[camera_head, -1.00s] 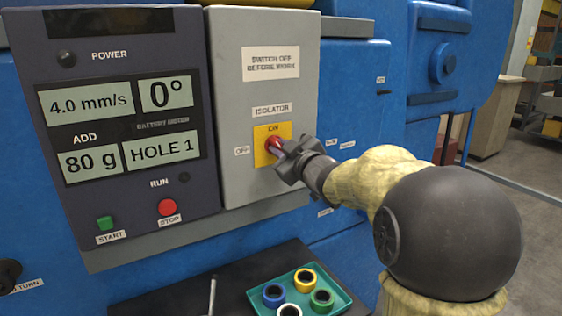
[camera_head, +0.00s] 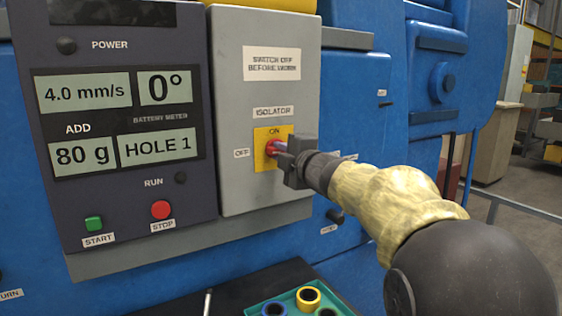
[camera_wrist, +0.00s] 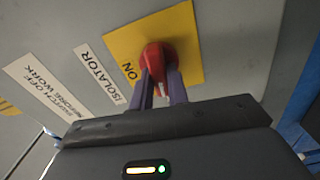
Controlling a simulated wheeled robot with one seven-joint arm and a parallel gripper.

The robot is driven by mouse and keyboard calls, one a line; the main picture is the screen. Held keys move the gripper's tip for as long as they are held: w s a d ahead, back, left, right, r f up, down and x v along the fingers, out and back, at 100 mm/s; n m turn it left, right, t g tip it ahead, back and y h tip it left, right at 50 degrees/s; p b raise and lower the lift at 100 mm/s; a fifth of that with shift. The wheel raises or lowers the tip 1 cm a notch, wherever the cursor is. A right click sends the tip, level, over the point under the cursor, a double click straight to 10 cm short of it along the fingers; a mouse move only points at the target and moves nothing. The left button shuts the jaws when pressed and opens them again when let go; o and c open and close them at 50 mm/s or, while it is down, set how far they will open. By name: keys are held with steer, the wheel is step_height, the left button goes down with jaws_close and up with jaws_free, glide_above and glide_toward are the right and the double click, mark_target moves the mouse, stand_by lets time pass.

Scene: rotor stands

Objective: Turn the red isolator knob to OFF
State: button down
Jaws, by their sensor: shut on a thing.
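The red isolator knob (camera_head: 271,149) sits on a yellow plate (camera_head: 262,161) on the grey isolator box (camera_head: 237,195). An ON label is above it and an OFF label (camera_head: 242,153) is to its left. My gripper (camera_head: 282,147) reaches in from the right and is shut on the knob. In the wrist view the red knob (camera_wrist: 158,56) is between the two purple-grey fingers (camera_wrist: 161,90), against the yellow plate (camera_wrist: 192,35). The fingers hide part of the knob, and I cannot tell its exact pointing direction.
Left of the box, a dark panel has displays, a green START button (camera_head: 93,223) and a red STOP button (camera_head: 160,209). Below, a teal tray (camera_head: 255,308) with coloured rings is partly cut off. Blue machine housing (camera_head: 360,110) lies behind my arm.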

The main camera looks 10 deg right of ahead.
steer(key=shift+f+n+b, duration=0.2)
steer(key=shift+n+b, duration=0.1)
steer(key=shift+n, duration=0.3)
steer(key=c, duration=1.4)
jaws_free()
steer(key=shift+r, duration=0.1)
steer(key=shift+o, duration=0.2)
steer(key=b+v, duration=0.1)
steer(key=v, duration=1.6)
steer(key=shift+s, duration=0.2)
